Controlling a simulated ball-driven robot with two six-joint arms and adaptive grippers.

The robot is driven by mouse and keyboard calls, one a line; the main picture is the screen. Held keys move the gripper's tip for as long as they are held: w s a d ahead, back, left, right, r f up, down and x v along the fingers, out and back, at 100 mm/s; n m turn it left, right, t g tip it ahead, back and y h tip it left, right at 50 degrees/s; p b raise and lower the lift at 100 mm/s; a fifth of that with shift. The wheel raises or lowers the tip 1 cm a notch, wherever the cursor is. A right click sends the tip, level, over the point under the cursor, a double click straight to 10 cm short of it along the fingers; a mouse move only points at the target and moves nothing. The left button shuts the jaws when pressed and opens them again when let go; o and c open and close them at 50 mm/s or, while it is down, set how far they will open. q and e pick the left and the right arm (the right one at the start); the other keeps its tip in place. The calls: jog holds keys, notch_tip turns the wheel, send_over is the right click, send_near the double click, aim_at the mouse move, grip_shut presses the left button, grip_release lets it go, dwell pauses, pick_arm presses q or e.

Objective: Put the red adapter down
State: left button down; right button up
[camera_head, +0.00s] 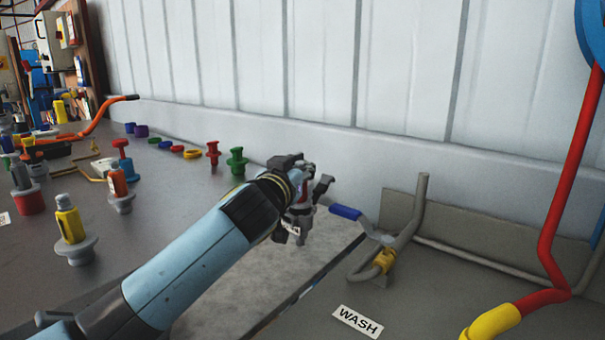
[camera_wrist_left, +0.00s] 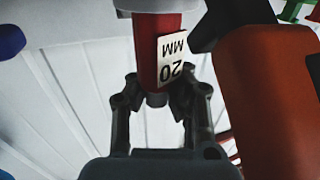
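My left gripper (camera_head: 308,192) is held out over the gap between two grey surfaces, beside the wall. It is shut on a red adapter, which shows in the left wrist view (camera_wrist_left: 146,48) with a white "20 MM" label and a grey part at the picture's top edge. The fingers close around its end. In the head view the gripper mostly hides the held adapter. Another red adapter-like piece (camera_head: 213,154) stands on the left worktop (camera_head: 165,195), beside a green one (camera_head: 237,161). My right gripper is not in view.
A blue-handled lever (camera_head: 345,212) and a bent grey pipe (camera_head: 408,225) are just right of the gripper. Right of them runs a red pipe (camera_head: 551,230). A "WASH" label (camera_head: 357,321) lies on the right surface.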

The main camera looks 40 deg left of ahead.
pick_arm(q)
jog(key=shift+s+r, duration=0.1)
jog(key=shift+r, duration=0.15)
jog(key=c, duration=2)
grip_release()
jog(key=shift+s+d, duration=0.1)
jog(key=o, duration=0.6)
jog(key=shift+s+d, duration=0.1)
jog(key=shift+s, duration=0.15)
jog(key=v, duration=1.1)
jog(key=shift+s+b, duration=0.2)
jog(key=shift+b, duration=0.2)
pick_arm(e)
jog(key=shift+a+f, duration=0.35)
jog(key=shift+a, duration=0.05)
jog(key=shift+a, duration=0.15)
